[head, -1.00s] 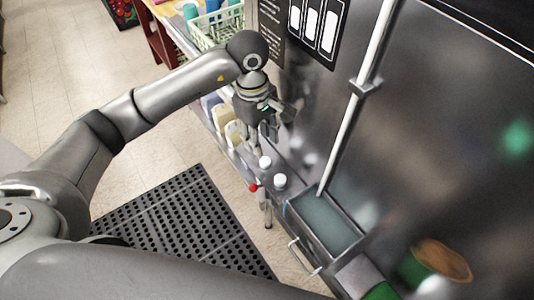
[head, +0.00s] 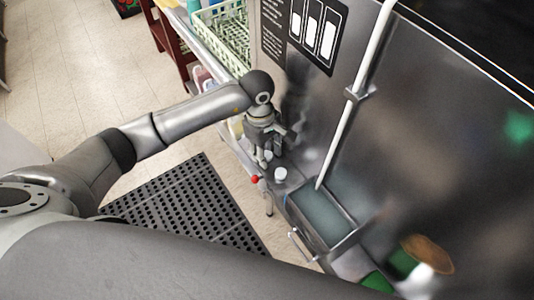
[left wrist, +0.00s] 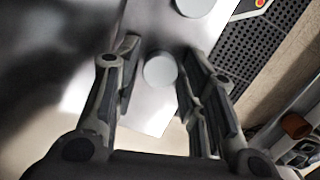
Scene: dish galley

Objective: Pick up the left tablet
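Two small white round tablets sit on a narrow metal ledge beside the steel machine. In the head view the left tablet (head: 267,155) is partly hidden by my left gripper (head: 262,161), which points down right over it. The other tablet (head: 280,174) stands clear, just to the right and nearer. In the left wrist view my left gripper (left wrist: 162,50) is open, with one finger on each side of a white tablet (left wrist: 160,69). I cannot tell how far the fingertips are above the ledge. The second tablet (left wrist: 195,5) is at the top edge. My right gripper is not in view.
A metal basin (head: 322,218) lies right of the tablets, with a white vertical pipe (head: 350,110) behind it. A green dish rack (head: 225,38) stands farther back. A black perforated mat (head: 185,205) covers the floor.

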